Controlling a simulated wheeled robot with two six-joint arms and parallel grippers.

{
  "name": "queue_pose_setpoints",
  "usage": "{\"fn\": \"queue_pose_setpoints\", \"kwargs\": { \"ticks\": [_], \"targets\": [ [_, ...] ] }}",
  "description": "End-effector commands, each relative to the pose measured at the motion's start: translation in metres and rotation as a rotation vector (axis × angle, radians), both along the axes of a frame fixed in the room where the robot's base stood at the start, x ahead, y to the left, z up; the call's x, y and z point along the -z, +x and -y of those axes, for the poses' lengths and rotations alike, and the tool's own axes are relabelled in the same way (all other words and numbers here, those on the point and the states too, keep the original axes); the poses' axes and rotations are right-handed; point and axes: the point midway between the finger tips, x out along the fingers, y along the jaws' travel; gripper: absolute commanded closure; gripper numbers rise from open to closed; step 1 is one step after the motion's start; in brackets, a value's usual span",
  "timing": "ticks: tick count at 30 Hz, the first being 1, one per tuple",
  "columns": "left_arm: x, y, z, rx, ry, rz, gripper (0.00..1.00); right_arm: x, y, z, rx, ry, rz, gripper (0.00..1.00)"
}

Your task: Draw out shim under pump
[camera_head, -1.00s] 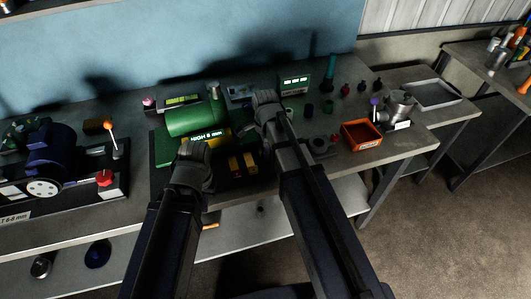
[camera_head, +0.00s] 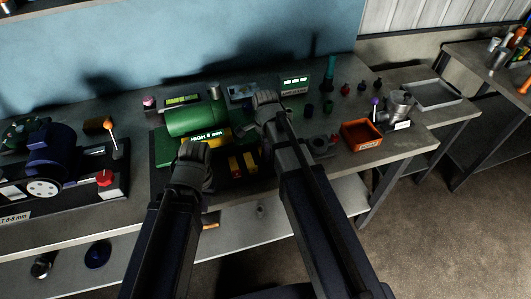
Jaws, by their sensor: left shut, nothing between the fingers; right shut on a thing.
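The green pump (camera_head: 196,119) lies on a green base at the middle of the bench. A yellow strip lettered "HIGH 8 mm" (camera_head: 207,137) shows at its front. My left gripper (camera_head: 192,152) is in front of the pump's lower side, shut and empty, its fingertips hidden by my own wrist. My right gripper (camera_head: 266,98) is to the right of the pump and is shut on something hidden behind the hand. I cannot make out a shim under the pump. Two yellow and red pieces (camera_head: 242,163) lie in a dark tray between my arms.
An orange bin (camera_head: 361,134) and a grey metal fitting (camera_head: 398,105) stand to the right. A small display box (camera_head: 294,84) and several small coloured parts stand at the back right.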

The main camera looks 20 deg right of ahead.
Motion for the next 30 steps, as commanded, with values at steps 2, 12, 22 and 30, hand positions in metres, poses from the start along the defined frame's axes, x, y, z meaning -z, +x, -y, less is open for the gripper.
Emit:
{"fn": "queue_pose_setpoints", "kwargs": {
  "ticks": [2,12,22,30],
  "targets": [
    [0.000,0.000,0.000,0.000,0.000,0.000,1.00,0.000,0.000,0.000,0.000,0.000,0.000,1.00],
    [0.000,0.000,0.000,0.000,0.000,0.000,1.00,0.000,-0.040,0.001,0.000,0.000,0.000,1.00],
    [0.000,0.000,0.000,0.000,0.000,0.000,1.00,0.000,-0.042,0.002,0.000,0.000,0.000,0.87],
    [0.000,0.000,0.000,0.000,0.000,0.000,1.00,0.000,-0.042,0.001,0.000,0.000,0.000,0.57]
  ]
}}
